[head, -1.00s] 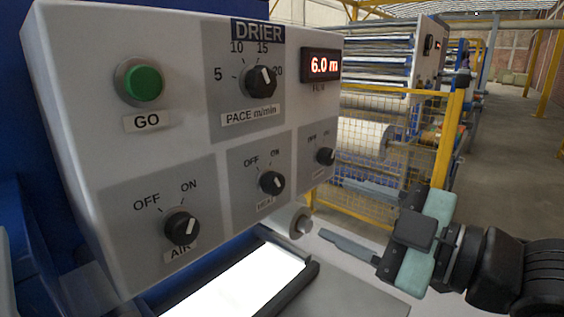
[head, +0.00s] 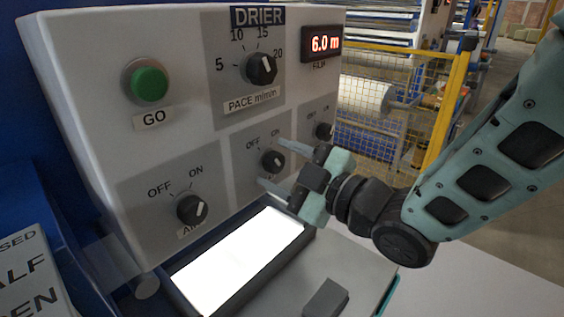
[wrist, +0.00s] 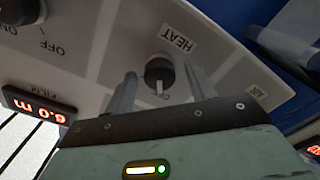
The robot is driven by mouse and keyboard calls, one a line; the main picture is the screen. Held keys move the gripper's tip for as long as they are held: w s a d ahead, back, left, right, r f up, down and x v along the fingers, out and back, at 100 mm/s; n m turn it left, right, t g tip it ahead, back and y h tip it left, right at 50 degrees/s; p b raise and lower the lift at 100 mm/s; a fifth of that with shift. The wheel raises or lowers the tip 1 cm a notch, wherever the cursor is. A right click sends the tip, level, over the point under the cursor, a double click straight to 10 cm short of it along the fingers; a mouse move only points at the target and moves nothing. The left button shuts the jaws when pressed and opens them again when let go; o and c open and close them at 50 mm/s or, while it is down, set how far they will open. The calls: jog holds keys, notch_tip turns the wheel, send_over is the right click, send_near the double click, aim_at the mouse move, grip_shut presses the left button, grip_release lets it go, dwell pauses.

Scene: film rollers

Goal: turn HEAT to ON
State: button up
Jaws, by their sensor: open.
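The HEAT knob (head: 273,161) is a black dial on the drier's panel, under its OFF and ON marks. In the wrist view the HEAT knob (wrist: 158,70) lies between my finger ends, below the upside-down HEAT label (wrist: 180,40). A pale mark shows on its lower edge there; I cannot tell exactly which way it points. My gripper (head: 271,163) is open, with one finger above right of the knob and one below left. The fingers appear apart from the knob. In the head view the HEAT label is hidden.
The AIR knob (head: 193,209) is at lower left, the FILM knob (head: 324,131) close on the right. The PACE knob (head: 259,68), green GO button (head: 149,85) and 6.0 m display (head: 321,43) are above. A bright lit panel (head: 240,262) lies below.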

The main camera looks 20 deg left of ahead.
jog(key=c, duration=1)
jog(key=shift+o, duration=0.2)
jog(key=m+b, duration=0.2)
jog(key=m, duration=0.1)
jog(key=shift+f+b, duration=0.15)
jog(key=shift+b, duration=0.15)
jog(key=m+b, duration=0.1)
jog(key=m, duration=0.1)
jog(key=shift+m, duration=0.3)
jog(key=m+b, duration=0.1)
jog(key=m, duration=0.5)
jog(key=shift+m, duration=0.3)
